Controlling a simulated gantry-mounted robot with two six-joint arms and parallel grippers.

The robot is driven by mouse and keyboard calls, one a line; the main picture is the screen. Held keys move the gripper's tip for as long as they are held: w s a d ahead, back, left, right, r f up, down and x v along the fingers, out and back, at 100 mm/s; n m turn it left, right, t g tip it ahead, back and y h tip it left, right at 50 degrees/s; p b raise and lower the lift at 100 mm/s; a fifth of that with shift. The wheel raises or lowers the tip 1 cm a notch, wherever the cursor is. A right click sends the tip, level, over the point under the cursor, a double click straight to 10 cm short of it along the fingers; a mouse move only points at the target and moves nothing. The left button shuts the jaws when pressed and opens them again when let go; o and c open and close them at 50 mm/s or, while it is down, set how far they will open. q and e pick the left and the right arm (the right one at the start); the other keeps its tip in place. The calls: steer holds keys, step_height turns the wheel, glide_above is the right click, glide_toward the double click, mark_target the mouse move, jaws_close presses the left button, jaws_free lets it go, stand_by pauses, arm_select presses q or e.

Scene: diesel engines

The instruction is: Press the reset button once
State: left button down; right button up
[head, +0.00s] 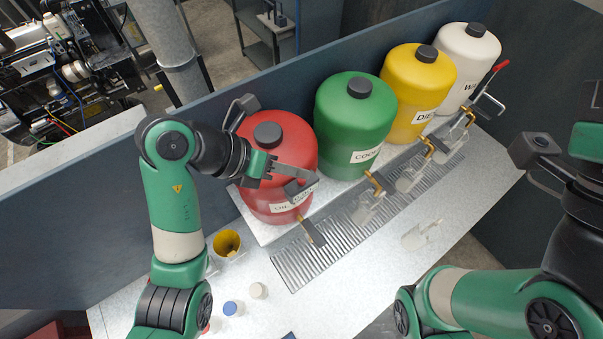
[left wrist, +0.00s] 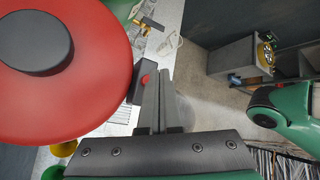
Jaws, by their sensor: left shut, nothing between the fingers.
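My left gripper (head: 312,174) is shut and empty, in front of the red oil container (head: 262,150). In the left wrist view its fingers (left wrist: 158,68) are together. A small red round spot (left wrist: 145,79) on a dark block (left wrist: 136,92) lies just left of the fingers, close to their tips. It may be the reset button, but no label shows. I cannot tell whether the fingers touch it. In the head view a dark block (head: 298,191) shows just below the fingers. My right gripper (head: 548,168) is at the right, its finger gap unclear.
Green (head: 350,115), yellow (head: 410,90) and white (head: 465,60) containers stand in a row behind a ribbed drain grate (head: 300,262). Brass taps hang over clear jugs. A yellow-lined cup (head: 227,243) and small caps lie at the front left. The front right table is mostly clear.

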arm_select(q)
step_height(320, 180, up, 5)
stand_by(0.8)
stand_by(0.6)
